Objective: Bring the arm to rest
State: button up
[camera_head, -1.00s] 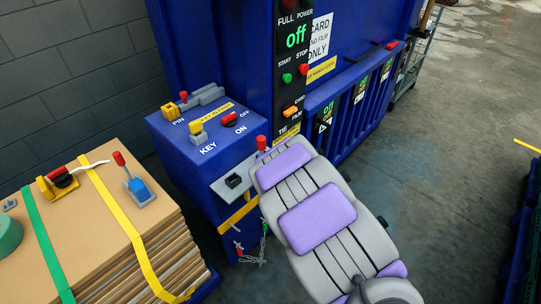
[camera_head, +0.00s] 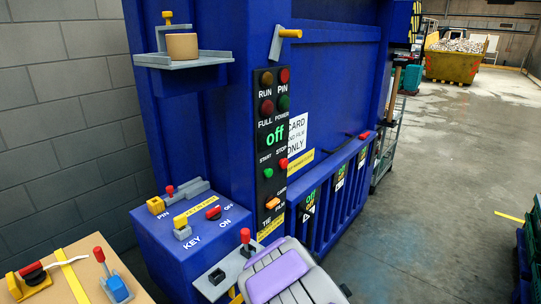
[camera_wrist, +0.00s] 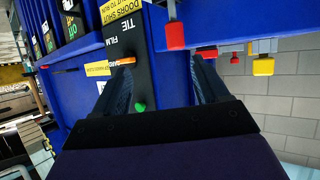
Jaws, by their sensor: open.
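My arm, grey with purple pads, reaches up from the bottom of the head view in front of the blue machine (camera_head: 205,130). My gripper (camera_wrist: 155,78) shows in the wrist view as two dark fingers held wide apart, with nothing between them. Beyond the fingers is the machine's dark control panel (camera_wrist: 127,45) with an orange switch and a green button. The same control panel (camera_head: 268,185) stands upright in the head view and its display reads "off". The fingers are not clearly visible in the head view.
A blue box (camera_head: 165,245) with KEY and PIN levers juts out left of the panel. A grey bracket (camera_head: 218,280) with a red-knobbed lever is close beside my arm. A cardboard stack (camera_head: 75,285) is at lower left. Open concrete floor (camera_head: 420,200) lies to the right.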

jog(key=s+d+r+m+g+h, duration=0.2)
jog(key=s+d+r+h, duration=0.15)
jog(key=s+d, duration=0.4)
jog(key=s+d+r+m+g+h, duration=0.25)
jog(key=s+d+r, duration=0.2)
jog(key=d, duration=0.55)
jog(key=s+r+g, duration=0.1)
jog(key=s+g, duration=0.2)
jog(key=s, duration=0.9)
jog(key=s+r+g+y, duration=0.1)
jog(key=s+g, duration=0.2)
jog(key=s, duration=0.9)
jog(key=s+a+r+g, duration=0.1)
jog(key=s+r+g, duration=0.1)
jog(key=s, duration=1)
jog(key=shift+s+g+y, duration=0.15)
jog(key=shift+g+y, duration=0.15)
jog(key=shift+g, duration=0.45)
jog(key=shift+a, duration=0.1)
